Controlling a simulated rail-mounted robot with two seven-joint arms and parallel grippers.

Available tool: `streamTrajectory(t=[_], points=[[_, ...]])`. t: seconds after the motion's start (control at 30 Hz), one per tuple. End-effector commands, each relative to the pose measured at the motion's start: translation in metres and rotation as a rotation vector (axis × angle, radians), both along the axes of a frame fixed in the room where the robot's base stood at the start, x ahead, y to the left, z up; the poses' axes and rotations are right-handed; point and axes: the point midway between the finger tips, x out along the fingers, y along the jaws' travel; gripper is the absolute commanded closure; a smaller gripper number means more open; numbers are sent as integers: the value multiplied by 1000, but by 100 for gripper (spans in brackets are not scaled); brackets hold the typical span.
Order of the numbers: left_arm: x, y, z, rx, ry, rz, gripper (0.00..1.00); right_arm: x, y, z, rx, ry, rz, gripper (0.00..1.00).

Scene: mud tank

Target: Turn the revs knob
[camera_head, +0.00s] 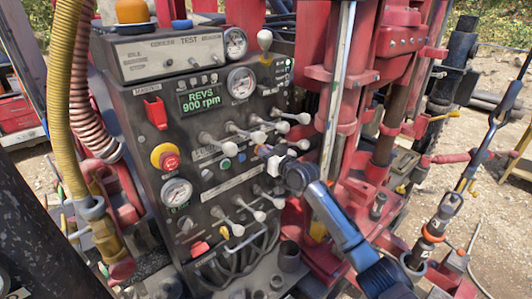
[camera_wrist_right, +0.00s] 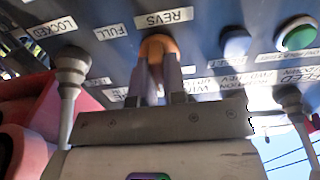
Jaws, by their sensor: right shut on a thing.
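The revs knob is a small orange knob (camera_wrist_right: 158,42) under a REVS label (camera_wrist_right: 163,17) in the right wrist view. My right gripper (camera_wrist_right: 157,72) is shut on it, with one finger on each side. In the head view my right gripper (camera_head: 268,155) reaches the dark control panel (camera_head: 215,112) from the lower right and mostly hides the knob. A green display (camera_head: 200,98) on the panel reads REVS 900 rpm. My left gripper is not in view.
White-knobbed levers (camera_head: 283,127) stick out above my right gripper, and more levers (camera_head: 258,214) below it. A red stop button (camera_head: 167,159) is on the panel's left. The red drill mast (camera_head: 345,130) stands close on the right. A green button (camera_wrist_right: 297,37) is near the knob.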

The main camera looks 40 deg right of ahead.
Motion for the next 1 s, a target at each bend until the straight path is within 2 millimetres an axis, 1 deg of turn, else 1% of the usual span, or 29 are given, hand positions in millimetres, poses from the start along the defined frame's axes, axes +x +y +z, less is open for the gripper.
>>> streamTrajectory(t=[0.27,0.43,1.0], points=[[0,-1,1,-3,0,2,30,0,0,0,13,1,0,100],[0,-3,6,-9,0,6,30,0,0,1,78,4,0,100],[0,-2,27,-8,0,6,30,0,-2,1,526,23,0,100]])
